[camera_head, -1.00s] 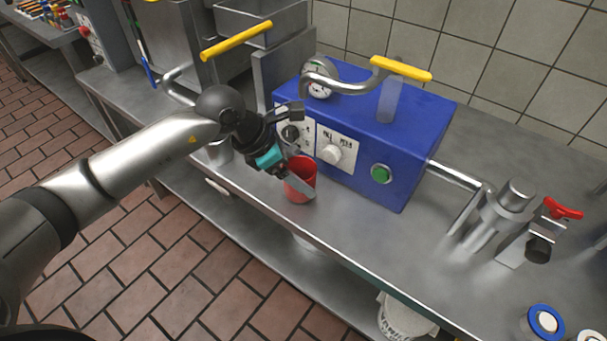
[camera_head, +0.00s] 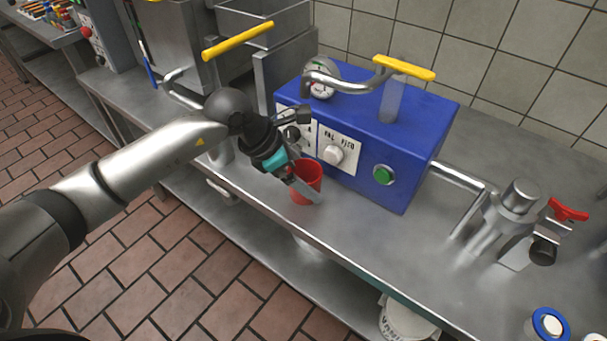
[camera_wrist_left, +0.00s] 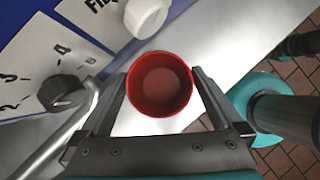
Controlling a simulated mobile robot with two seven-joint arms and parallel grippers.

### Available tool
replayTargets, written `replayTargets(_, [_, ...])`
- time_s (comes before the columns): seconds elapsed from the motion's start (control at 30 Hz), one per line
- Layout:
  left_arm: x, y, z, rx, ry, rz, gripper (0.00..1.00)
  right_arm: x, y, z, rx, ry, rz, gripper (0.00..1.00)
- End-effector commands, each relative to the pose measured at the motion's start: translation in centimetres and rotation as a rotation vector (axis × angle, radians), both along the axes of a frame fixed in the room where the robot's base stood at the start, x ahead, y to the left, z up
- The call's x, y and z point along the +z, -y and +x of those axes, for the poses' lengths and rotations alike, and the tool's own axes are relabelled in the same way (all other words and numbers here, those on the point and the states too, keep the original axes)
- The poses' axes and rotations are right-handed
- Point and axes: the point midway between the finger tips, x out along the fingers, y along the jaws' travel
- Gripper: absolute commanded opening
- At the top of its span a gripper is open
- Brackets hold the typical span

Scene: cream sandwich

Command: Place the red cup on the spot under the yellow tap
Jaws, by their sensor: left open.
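The red cup (camera_head: 308,172) stands upright on the steel counter in front of the blue machine. In the left wrist view I look down into the open red cup (camera_wrist_left: 160,85), which appears empty. My left gripper (camera_head: 303,186) is open, with one finger on each side of the cup. Small gaps seem to remain, but I cannot tell whether either finger touches it. A tap with a yellow handle (camera_head: 404,68) is above the blue machine. Another yellow handle (camera_head: 237,40) is at the upper left, above a metal spout (camera_head: 180,90). My right gripper is not in view.
The blue machine (camera_head: 420,140) with knobs and a green button is close behind the cup. A metal fitting with a red handle (camera_head: 568,210) stands at the right. The counter (camera_head: 400,240) between them is clear. Its front edge is close to the cup.

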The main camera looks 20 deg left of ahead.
Motion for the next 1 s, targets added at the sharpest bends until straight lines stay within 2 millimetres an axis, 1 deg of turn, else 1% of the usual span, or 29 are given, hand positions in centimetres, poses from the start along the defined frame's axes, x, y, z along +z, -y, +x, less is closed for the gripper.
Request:
replayTargets(0.17, [0.3, 0.0, 0.0, 0.000, 0.000, 0.000, 1.00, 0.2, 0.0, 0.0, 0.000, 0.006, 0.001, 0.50])
replayTargets(0.33, [1.5, -0.7, -0.3, 0.002, 0.002, 0.002, 1.00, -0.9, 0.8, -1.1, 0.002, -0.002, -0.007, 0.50])
replayTargets(0.4, [1.2, -2.0, -1.2, 0.004, -0.005, 0.005, 1.00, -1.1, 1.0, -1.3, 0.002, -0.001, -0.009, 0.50])
replayTargets(0.7, [1.1, -6.3, -4.1, 0.003, -0.004, 0.005, 1.00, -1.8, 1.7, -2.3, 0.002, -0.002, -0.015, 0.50])
replayTargets(0.8, [1.1, -7.7, -5.0, 0.003, -0.004, 0.005, 1.00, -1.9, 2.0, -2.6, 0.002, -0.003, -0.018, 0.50])
replayTargets(1.0, [1.2, -9.6, -6.3, 0.002, -0.003, 0.003, 1.00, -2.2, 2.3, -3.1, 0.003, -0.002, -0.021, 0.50])
